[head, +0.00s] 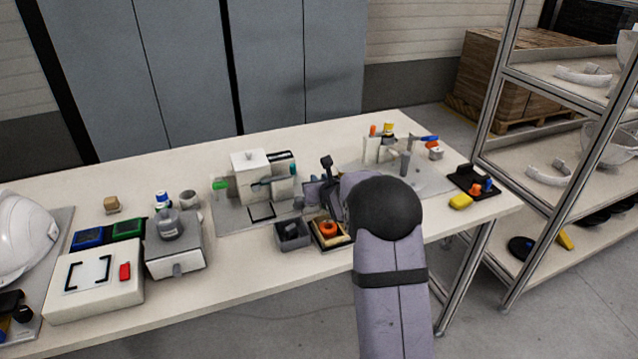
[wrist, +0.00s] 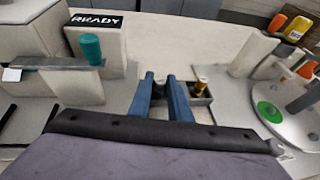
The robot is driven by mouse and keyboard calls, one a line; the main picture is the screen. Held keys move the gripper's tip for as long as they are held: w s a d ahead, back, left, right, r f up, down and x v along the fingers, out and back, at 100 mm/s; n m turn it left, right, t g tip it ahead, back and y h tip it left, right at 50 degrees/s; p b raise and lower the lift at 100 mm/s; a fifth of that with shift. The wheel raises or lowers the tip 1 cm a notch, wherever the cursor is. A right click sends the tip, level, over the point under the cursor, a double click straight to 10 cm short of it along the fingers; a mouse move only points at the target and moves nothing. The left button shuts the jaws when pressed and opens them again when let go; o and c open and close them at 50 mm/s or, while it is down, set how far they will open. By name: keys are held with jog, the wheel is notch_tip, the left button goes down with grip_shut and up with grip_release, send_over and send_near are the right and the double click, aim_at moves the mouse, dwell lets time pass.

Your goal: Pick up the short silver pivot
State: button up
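My gripper (wrist: 160,78) shows in the wrist view as two blue fingers standing apart, with a narrow gap between them. A small grey tray (wrist: 208,99) lies just beyond the fingertips, partly hidden by them. A short brass-coloured piece (wrist: 202,86) stands in the tray, right of the right finger. Something dark shows between the fingers, too small to identify. I cannot pick out a short silver pivot for certain in either view.
In the wrist view, a block with a teal knob (wrist: 91,48) stands left and a round plate with a green disc (wrist: 268,111) right. In the head view, a dark grey bin (head: 293,243) and a tray with an orange ring (head: 329,228) sit at the bench (head: 250,275) front.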

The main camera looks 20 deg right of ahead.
grip_shut()
jog(key=shift+r, duration=0.1)
